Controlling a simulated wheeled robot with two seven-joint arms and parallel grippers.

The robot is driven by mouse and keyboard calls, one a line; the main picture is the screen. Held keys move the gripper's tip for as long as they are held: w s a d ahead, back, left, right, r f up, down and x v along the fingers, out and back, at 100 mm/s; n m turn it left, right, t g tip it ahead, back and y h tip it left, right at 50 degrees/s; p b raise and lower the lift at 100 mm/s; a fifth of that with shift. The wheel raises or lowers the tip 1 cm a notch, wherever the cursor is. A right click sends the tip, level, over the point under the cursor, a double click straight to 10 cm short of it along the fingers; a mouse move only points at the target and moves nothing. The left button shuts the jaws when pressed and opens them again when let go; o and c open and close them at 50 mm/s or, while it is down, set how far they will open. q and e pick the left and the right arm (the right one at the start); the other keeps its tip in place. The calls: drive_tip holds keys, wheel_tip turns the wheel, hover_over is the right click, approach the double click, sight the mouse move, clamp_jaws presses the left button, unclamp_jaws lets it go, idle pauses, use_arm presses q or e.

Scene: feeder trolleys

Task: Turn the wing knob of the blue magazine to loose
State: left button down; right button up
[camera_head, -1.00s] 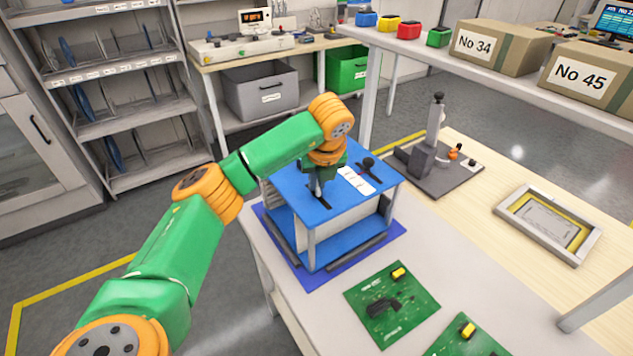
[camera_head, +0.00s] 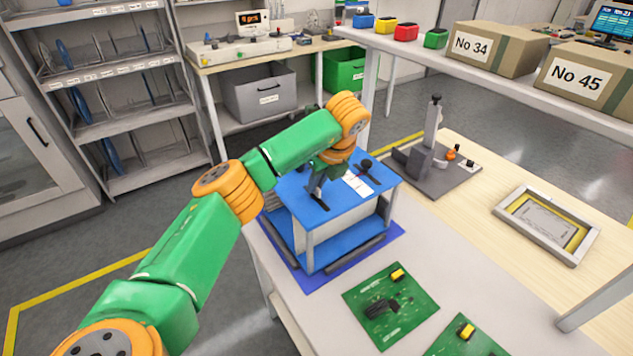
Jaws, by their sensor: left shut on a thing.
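The blue magazine (camera_head: 338,213) has a blue top plate, a blue lower plate and light grey walls. It stands on a dark blue mat (camera_head: 398,233) at the table's left end. My left gripper (camera_head: 319,193) points down at the left part of the top plate, beside a dark bar. It is shut on the wing knob, which the fingers and wrist mostly hide, so its angle cannot be read. A second black knob (camera_head: 366,164) and a white label (camera_head: 358,185) are on the top plate to the right. My right gripper is not in view.
Two green circuit boards (camera_head: 370,325) lie in front of the magazine. A grey stand (camera_head: 430,150) and a framed tray (camera_head: 548,222) are to the right. A raised shelf (camera_head: 480,75) carries cartons and small coloured bins. The white tabletop between is clear.

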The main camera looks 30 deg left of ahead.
sight(323, 205)
use_arm(q)
drive_tip(key=c, duration=0.9)
unclamp_jaws()
drive_tip(key=shift+c, duration=0.2)
drive_tip(key=v, duration=0.7)
drive_tip(key=shift+w, duration=0.1)
